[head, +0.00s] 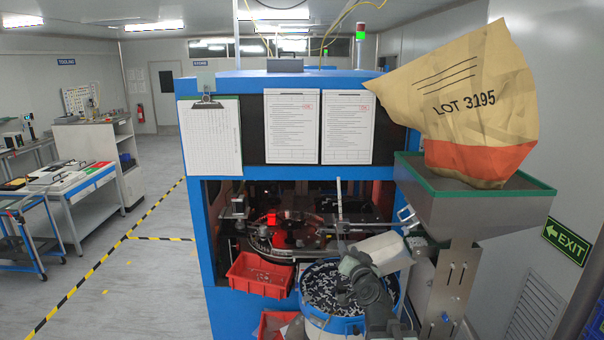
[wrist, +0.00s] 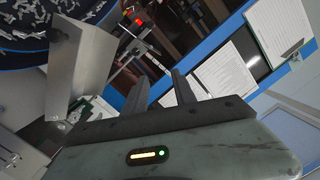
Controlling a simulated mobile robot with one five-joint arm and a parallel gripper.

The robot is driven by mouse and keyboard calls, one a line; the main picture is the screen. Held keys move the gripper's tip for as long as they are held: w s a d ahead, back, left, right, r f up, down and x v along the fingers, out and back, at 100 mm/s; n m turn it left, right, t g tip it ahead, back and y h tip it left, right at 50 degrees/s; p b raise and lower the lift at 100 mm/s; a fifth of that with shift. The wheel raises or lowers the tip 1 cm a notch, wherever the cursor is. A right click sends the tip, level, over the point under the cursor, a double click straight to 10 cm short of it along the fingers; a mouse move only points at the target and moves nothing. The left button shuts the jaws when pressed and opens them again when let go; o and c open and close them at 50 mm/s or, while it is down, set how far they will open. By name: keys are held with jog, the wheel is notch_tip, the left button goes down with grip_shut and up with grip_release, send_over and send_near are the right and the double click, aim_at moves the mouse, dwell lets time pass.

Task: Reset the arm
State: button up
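My gripper (wrist: 160,80) shows in the wrist view with its two dark fingers apart and nothing between them. The fingers point up in that picture, toward the blue machine frame and its papers. In the head view my arm (head: 385,252) is bent in front of the machine, over the right side of the blue bowl (head: 335,322) of small metal parts. I cannot clearly make out the fingers in the head view. The bowl also shows at the top left of the wrist view (wrist: 60,58).
A steel hopper (head: 470,212) with a paper sack (head: 460,100) stands close to the arm's right. A red bin (head: 260,275) sits below the rotary table (head: 290,240). The blue cabinet (head: 212,290) frames the opening. Open floor (head: 160,285) lies left.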

jog(key=s+a+f+n+g+y, duration=0.1)
jog(key=s+a+f+n+g, duration=0.1)
jog(key=s+f+g, duration=0.35)
jog(key=s+a+f+n+g+y, duration=0.1)
jog(key=s+a+f+n+g, duration=0.15)
jog(key=f, duration=0.65)
jog(key=s+d+f+g+h+b, duration=0.1)
jog(key=s+d+f+g+h, duration=0.1)
jog(key=s+d+f+g, duration=0.4)
jog(key=s+d+f+g+h+b, duration=0.1)
jog(key=s+f+g+h, duration=0.15)
jog(key=s, duration=0.55)
notch_tip(320, 180, down, 22)
jog(key=s+b, duration=0.2)
jog(key=b, duration=1.9)
jog(key=shift+r+y, duration=0.1)
jog(key=shift+y, duration=0.15)
